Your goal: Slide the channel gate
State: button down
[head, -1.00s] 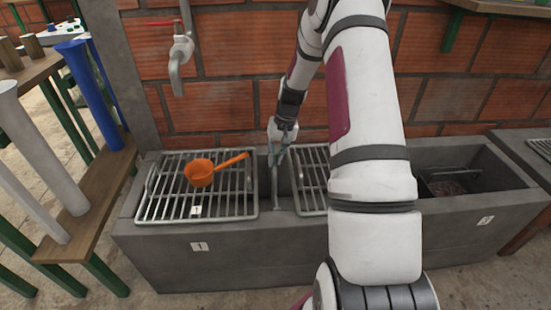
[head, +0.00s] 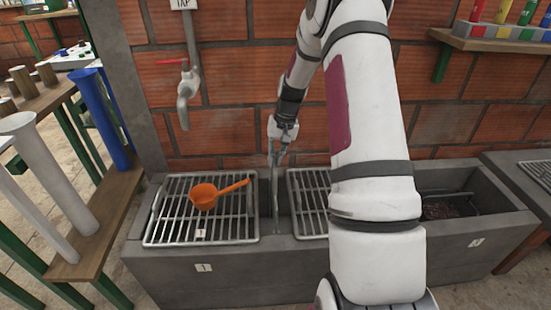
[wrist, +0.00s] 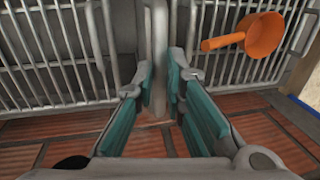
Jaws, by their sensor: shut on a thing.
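The channel gate (head: 275,205) is a thin grey upright plate in the gap between two grates of the concrete trough. My gripper (head: 277,160) is at its top end, near the back wall side. In the wrist view the gate (wrist: 157,50) runs down the middle, between the two teal finger pads of my gripper (wrist: 159,88). The fingers are shut on it. The gate's lower part is hidden inside the trough.
An orange ladle (head: 204,195) lies on the left grate (head: 165,220). My arm hides part of the right grate (head: 305,205). A tap (head: 184,90) hangs on the brick wall. A blue tube (head: 97,115) stands at left. The concrete trough (head: 260,275) has dark contents at right.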

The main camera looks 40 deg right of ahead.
jog(key=c, duration=1.7)
grip_release()
jog(key=shift+o, duration=0.2)
jog(key=shift+r, duration=0.1)
notch_tip(320, 180, up, 12)
jog(key=s+d, duration=0.1)
jog(key=d, duration=0.1)
jog(key=shift+s+f, duration=0.15)
jog(key=shift+f, duration=0.05)
